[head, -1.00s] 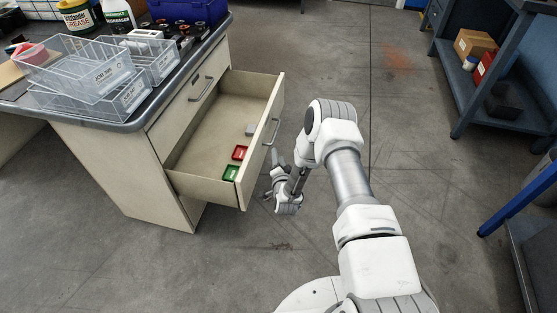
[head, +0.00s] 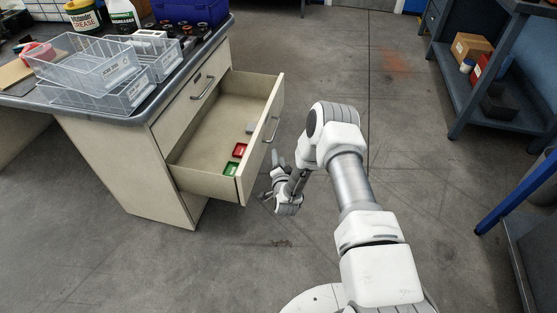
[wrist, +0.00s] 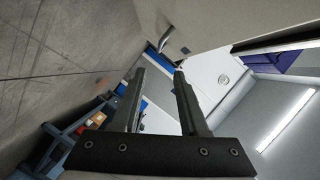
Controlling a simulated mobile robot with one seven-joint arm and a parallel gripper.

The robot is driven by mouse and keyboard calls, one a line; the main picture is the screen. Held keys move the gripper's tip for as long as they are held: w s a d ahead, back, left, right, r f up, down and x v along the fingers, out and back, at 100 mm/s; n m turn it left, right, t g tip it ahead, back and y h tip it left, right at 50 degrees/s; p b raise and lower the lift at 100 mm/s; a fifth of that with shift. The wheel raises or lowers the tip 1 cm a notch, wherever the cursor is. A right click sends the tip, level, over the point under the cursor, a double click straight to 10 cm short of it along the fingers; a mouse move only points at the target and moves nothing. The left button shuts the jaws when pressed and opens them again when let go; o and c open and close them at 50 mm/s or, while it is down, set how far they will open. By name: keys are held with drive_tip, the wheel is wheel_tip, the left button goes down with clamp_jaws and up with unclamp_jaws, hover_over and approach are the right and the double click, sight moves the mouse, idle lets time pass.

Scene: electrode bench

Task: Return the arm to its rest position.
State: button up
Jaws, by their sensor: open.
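My arm is bent in the middle of the head view, over the floor to the right of the open drawer (head: 215,150). My gripper (head: 270,182) is beside the drawer's front panel, partly hidden by my own wrist in the head view. In the wrist view my gripper (wrist: 158,75) shows two dark fingers apart with nothing between them. The drawer front with its handle (head: 271,130) is close to the gripper; I cannot tell the exact gap.
The drawer holds a red tray (head: 239,150), a green tray (head: 231,169) and a grey block (head: 251,128). Clear bins (head: 95,70) stand on the bench top. A blue shelf (head: 478,95) stands at the right. The floor (head: 335,40) between them is clear.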

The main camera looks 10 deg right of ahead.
idle(0.4)
drive_tip(key=w+r+n+g+y, duration=0.15)
drive_tip(key=w+r+n, duration=0.25)
drive_tip(key=r, duration=1.1)
drive_tip(key=s+r+n+g, duration=0.3)
drive_tip(key=s+r, duration=0.1)
drive_tip(key=r, duration=0.9)
drive_tip(key=s+d+r+n+g+h, duration=0.15)
drive_tip(key=s+d+r, duration=0.25)
drive_tip(key=s+r, duration=1.05)
drive_tip(key=s+d+r+n+g+p, duration=0.1)
drive_tip(key=s+n+g, duration=0.1)
drive_tip(key=s, duration=1.1)
drive_tip(key=s+d+r+n+g, duration=0.1)
drive_tip(key=s+d+g, duration=0.1)
drive_tip(key=s, duration=1)
wheel_tip(320, 180, up, 24)
drive_tip(key=p, duration=2.4)
drive_tip(key=shift+a, duration=0.25)
